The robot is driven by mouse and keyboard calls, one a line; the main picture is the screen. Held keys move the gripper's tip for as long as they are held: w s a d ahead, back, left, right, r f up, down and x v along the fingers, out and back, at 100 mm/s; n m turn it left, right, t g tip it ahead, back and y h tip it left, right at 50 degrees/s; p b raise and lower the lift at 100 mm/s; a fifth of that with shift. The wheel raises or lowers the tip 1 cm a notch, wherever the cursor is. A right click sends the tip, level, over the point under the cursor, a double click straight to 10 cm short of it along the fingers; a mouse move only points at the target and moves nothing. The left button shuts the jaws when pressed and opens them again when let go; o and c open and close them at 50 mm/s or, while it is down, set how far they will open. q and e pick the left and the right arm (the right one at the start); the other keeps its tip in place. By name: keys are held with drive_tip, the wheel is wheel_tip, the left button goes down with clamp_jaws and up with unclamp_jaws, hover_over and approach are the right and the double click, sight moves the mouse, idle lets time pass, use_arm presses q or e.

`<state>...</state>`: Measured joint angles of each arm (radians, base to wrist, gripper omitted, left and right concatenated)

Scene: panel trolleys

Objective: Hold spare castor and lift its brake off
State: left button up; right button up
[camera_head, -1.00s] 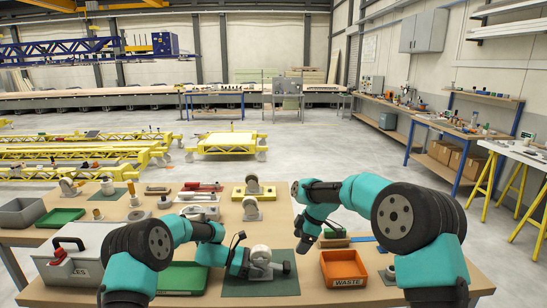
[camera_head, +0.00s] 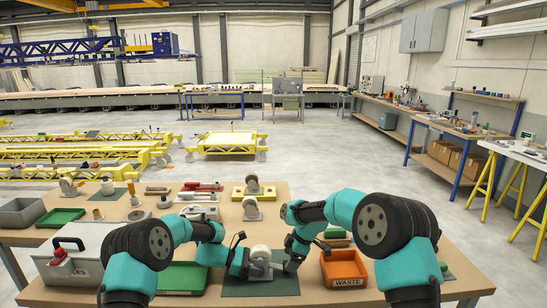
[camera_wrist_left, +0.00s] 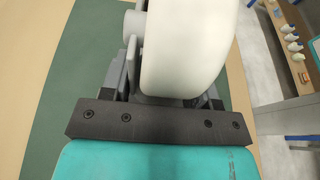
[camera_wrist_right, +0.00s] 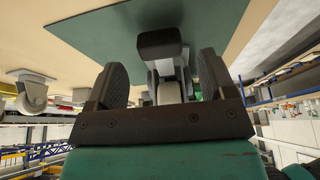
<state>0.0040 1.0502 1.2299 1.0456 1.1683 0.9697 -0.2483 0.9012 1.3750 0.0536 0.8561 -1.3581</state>
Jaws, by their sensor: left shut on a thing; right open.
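The spare castor has a white wheel (camera_head: 261,256) and a grey fork (camera_wrist_left: 131,66). It lies on a dark green mat (camera_head: 262,288) on the near table. My left gripper (camera_head: 244,263) is shut on the castor from its left side; its wheel fills the left wrist view, and the fingertips are mostly hidden there. My right gripper (camera_head: 291,264) is at the castor's right side. In the right wrist view its two fingers (camera_wrist_right: 163,82) stand apart, with the dark brake pedal (camera_wrist_right: 160,43) between and beyond them. I cannot tell whether they touch it.
An orange WASTE bin (camera_head: 343,281) stands close to the right of the mat. A green tray (camera_head: 181,278) and a grey case (camera_head: 62,270) are at left. Another castor (camera_head: 251,208), a yellow block and hand tools lie behind on the table.

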drive_tip(key=shift+x, duration=1.9)
drive_tip(key=shift+c, duration=0.2)
drive_tip(key=c, duration=1)
drive_tip(key=shift+a+r+h, duration=0.15)
drive_tip(key=shift+r+h, duration=0.45)
drive_tip(key=shift+h, duration=0.4)
drive_tip(key=o, duration=1)
drive_tip(key=shift+o, duration=0.2)
drive_tip(key=shift+r, duration=0.2)
drive_tip(key=v, duration=1.1)
drive_tip(key=shift+r, duration=0.35)
drive_tip(key=shift+r, duration=0.15)
